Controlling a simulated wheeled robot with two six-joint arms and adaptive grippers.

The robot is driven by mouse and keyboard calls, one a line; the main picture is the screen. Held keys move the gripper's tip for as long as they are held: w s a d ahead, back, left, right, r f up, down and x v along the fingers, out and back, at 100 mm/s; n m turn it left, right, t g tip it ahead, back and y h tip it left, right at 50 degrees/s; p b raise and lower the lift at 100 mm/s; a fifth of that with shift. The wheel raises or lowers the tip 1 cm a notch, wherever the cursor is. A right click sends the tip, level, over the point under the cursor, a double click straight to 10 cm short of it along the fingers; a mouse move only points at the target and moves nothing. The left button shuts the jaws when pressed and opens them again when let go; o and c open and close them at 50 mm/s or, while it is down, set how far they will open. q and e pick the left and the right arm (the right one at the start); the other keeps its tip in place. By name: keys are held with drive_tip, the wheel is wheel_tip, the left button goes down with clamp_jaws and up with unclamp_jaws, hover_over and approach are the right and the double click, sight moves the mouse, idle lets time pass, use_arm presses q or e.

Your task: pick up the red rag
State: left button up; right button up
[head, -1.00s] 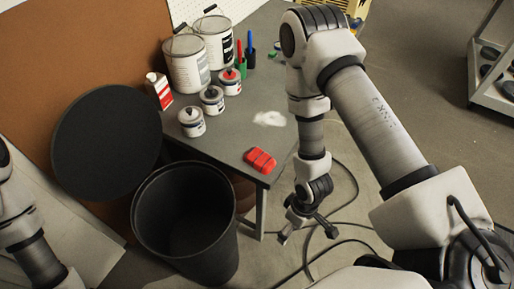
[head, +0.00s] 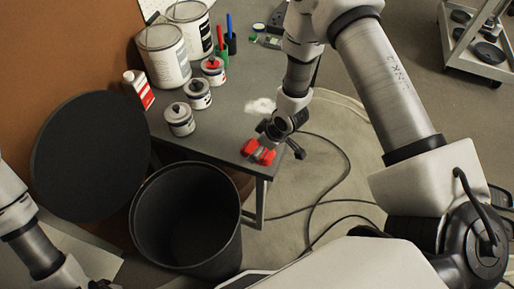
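The red rag (head: 249,147) lies folded at the front right corner of the grey table (head: 218,143). My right gripper (head: 279,152) is over the rag from above and behind, with its fingers spread. One finger crosses the rag and hides part of it; the other is beyond the table's right edge. Whether the fingers touch the rag cannot be told. My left arm comes in at the lower left, and its gripper is not clearly in view.
A black bin (head: 187,220) stands in front of the table, with a round black lid (head: 90,155) to its left. Paint cans (head: 164,57), small tins (head: 180,119) and a red-white bottle (head: 139,89) stand on the table. Cables (head: 325,203) lie on the floor at right.

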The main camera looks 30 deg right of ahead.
drive_tip(key=shift+a+f, duration=0.1)
drive_tip(key=shift+f, duration=0.4)
drive_tip(key=c, duration=1.2)
drive_tip(key=shift+r, duration=0.15)
drive_tip(key=shift+w+r, duration=0.1)
drive_tip(key=shift+r, duration=0.6)
drive_tip(key=shift+s+a+r+b, duration=0.1)
drive_tip(key=shift+s+r+b, duration=0.2)
drive_tip(key=shift+r, duration=0.15)
drive_tip(key=shift+s+r+b, duration=0.15)
drive_tip(key=shift+r+b, duration=0.15)
drive_tip(key=shift+r, duration=0.1)
drive_tip(key=s+a+p, duration=0.1)
drive_tip(key=s, duration=0.4)
drive_tip(key=s+a+r+p, duration=0.1)
drive_tip(key=s+p, duration=0.1)
drive_tip(key=s, duration=0.3)
drive_tip(key=s+a+p, duration=0.1)
drive_tip(key=s+p, duration=0.1)
drive_tip(key=s, duration=0.3)
drive_tip(key=shift+a+r, duration=0.1)
drive_tip(key=shift+r, duration=0.25)
